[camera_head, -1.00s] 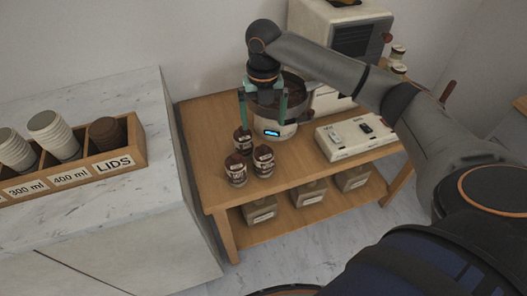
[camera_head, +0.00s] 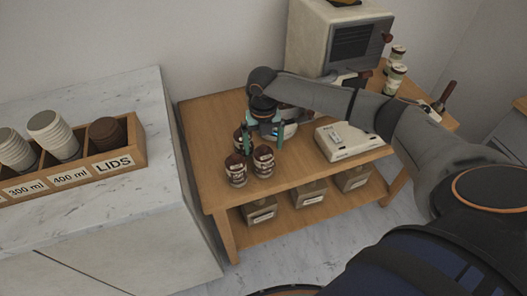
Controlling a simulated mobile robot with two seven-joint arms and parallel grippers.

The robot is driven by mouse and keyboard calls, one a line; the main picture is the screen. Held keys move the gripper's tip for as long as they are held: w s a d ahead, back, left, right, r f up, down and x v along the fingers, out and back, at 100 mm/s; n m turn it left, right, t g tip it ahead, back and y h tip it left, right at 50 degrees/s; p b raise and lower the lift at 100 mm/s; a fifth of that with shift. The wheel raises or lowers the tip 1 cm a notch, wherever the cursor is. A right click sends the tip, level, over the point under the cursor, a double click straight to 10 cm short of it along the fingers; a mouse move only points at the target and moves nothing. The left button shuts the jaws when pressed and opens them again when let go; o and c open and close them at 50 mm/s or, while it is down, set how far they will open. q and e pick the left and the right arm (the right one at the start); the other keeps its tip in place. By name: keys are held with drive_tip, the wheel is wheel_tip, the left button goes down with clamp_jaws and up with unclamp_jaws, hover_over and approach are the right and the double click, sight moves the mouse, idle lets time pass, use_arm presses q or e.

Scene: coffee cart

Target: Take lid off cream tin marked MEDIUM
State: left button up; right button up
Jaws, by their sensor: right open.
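Three small cream tins with dark brown lids and brown labels stand close together on the wooden table: a front left tin (camera_head: 236,174), a front right tin (camera_head: 264,165) and a back tin (camera_head: 239,146). Their label words are too small to read, so I cannot tell which says MEDIUM. My right gripper (camera_head: 265,149) points down with its green fingers apart, just behind and above the front right tin. One finger partly covers the back tin. I see nothing held between the fingers, and cannot tell whether they touch a tin. My left gripper is out of view.
Behind my gripper is a partly hidden grey device (camera_head: 290,130). A white box with switches (camera_head: 345,142) is to the right, a large machine (camera_head: 318,40) behind. Two more tins (camera_head: 394,80) stand at the back right. A cup-and-lid organiser (camera_head: 75,172) is on the left counter.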

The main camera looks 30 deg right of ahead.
drive_tip(key=shift+f, duration=0.35)
drive_tip(key=shift+c, duration=0.2)
drive_tip(key=c, duration=1.3)
drive_tip(key=shift+r, duration=0.1)
